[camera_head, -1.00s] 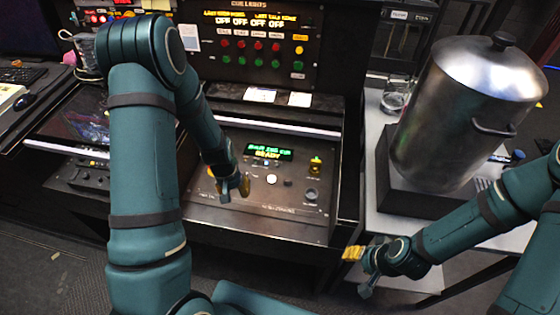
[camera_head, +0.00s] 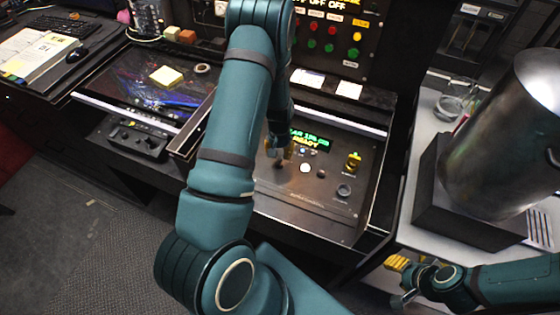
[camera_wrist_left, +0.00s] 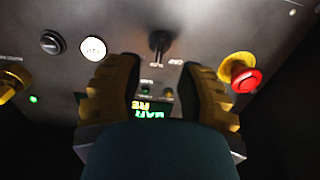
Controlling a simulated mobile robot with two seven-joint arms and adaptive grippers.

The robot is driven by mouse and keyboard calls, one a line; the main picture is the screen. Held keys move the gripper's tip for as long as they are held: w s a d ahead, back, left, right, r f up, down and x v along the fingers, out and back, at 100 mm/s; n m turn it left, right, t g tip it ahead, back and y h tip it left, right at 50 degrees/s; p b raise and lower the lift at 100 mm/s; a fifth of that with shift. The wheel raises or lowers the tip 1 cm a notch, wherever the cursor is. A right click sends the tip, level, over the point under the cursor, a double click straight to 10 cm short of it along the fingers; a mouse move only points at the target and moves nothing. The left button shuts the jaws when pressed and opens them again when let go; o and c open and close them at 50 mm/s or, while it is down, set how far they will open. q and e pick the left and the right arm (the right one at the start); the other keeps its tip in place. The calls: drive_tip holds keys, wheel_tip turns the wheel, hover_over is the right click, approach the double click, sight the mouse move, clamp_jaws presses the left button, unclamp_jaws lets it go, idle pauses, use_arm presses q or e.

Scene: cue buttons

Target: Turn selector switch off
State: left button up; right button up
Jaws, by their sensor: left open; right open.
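The selector switch, a black lever knob (camera_wrist_left: 158,42) with ON and OFF labels upside down below it, is in the left wrist view at the top middle. My left gripper (camera_wrist_left: 158,75) is open, its yellow-padded fingers on either side of and just below the knob in the picture, not closed on it. In the head view this gripper (camera_head: 279,150) is over the left part of the control panel (camera_head: 300,205), and it and the arm hide the switch. My right gripper (camera_head: 399,268) is open and empty, low beside the white table.
A red mushroom button (camera_wrist_left: 246,80) sits close right of the fingers. A white button (camera_wrist_left: 93,48) and a black button (camera_wrist_left: 52,43) are to the left. A green-lit display (camera_head: 310,140) is above the panel buttons. A metal pot (camera_head: 505,140) stands at the right.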

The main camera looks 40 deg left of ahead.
sight(279, 162)
use_arm(q)
wheel_tip(279, 162, down, 6)
drive_tip(key=shift+r+b, duration=0.15)
drive_tip(key=shift+b, duration=0.15)
drive_tip(key=shift+o, duration=0.3)
clamp_jaws()
